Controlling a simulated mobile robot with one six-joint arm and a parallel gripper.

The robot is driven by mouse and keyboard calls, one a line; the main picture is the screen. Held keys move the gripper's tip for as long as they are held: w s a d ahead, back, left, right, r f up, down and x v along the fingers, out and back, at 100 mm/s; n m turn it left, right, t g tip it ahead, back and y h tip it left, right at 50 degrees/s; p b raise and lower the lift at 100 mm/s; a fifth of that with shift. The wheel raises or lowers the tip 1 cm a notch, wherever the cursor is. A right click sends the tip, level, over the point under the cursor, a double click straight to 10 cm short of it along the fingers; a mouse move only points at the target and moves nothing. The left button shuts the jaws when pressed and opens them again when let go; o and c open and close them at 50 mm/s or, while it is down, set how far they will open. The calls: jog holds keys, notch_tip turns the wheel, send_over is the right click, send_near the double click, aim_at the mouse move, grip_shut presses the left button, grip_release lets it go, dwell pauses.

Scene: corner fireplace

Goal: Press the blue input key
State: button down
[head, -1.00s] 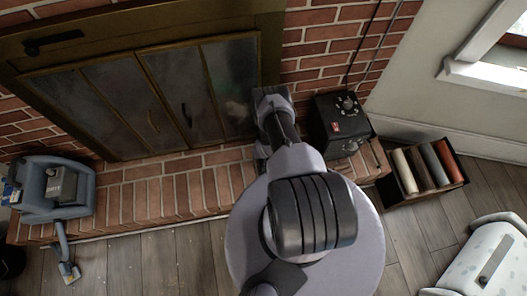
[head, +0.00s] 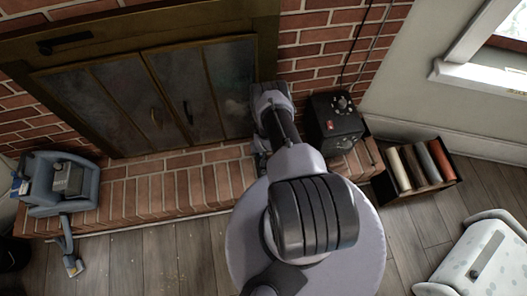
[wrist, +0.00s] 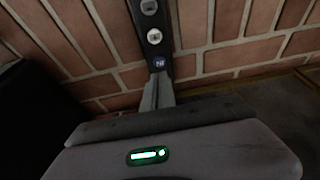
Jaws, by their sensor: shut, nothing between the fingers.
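The blue input key (wrist: 158,62) is a small round button with pale lettering in the wrist view. It sits lowest of the visible keys on a narrow dark strip (wrist: 163,49) lying against the bricks. A white key (wrist: 154,36) and a grey key (wrist: 149,7) are above it. My gripper (wrist: 157,79) is shut and empty, its fingertips just below the blue key in the picture. I cannot tell whether they touch it. In the head view my arm reaches toward the hearth, and the key is not distinguishable there.
A black box with a dial (head: 335,122) stands on the brick hearth (head: 155,197), right of my arm. A crate of rolls (head: 386,188) and a pale speckled chest (head: 487,258) are on the right. A blue-grey vacuum (head: 61,183) is at left. Wooden floor is open at front left.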

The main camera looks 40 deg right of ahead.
jog(key=w+d+p+v, duration=0.1)
jog(key=p+v, duration=0.2)
jog(key=v, duration=0.4)
jog(key=shift+a+r, duration=0.3)
jog(key=shift+s, duration=0.15)
